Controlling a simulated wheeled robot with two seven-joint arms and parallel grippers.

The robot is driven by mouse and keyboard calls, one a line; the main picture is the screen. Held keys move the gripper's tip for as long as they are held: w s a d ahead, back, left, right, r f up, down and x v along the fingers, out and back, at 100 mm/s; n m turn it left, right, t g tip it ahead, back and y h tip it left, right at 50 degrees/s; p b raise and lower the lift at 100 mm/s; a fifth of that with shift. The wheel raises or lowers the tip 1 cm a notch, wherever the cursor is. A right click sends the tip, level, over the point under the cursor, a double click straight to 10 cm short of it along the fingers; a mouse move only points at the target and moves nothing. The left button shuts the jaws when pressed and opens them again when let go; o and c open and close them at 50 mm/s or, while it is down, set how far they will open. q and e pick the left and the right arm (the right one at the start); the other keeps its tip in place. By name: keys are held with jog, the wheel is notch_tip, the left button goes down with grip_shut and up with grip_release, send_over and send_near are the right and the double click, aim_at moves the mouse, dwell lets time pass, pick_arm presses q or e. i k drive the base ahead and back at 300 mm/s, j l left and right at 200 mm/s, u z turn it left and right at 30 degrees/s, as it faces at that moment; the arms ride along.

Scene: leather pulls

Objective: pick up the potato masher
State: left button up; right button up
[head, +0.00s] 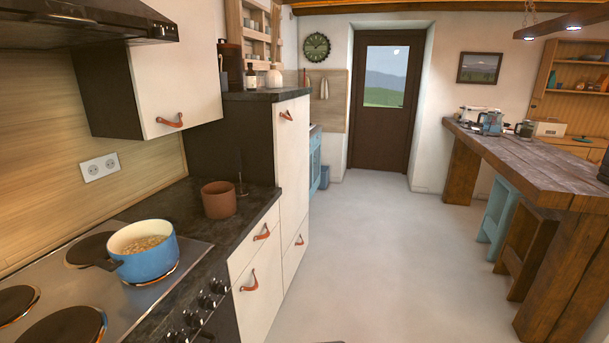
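A thin dark upright utensil (240,178) stands on the dark counter (262,205) just behind and right of a brown-red pot (218,200). It may be the potato masher, but it is too small to tell for sure. Its lower end widens near the counter top. Neither of my grippers is in view.
A blue pot (150,262) with food in it stands on the stove (60,275), left of the counter. White drawers (262,300) with leather pulls are below. A tall cabinet (290,150) stands behind. The floor (390,260) is clear; a wooden table (540,165) is at right.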

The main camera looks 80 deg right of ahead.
aim_at(241, 192)
jog(key=z, duration=2.25)
jog(key=u, duration=0.4)
jog(key=i+l+u, duration=0.2)
jog(key=u, duration=0.25)
jog(key=i+l+u, duration=0.15)
jog(key=l+u, duration=0.3)
jog(key=i+l+u, duration=0.1)
jog(key=l+u, duration=0.3)
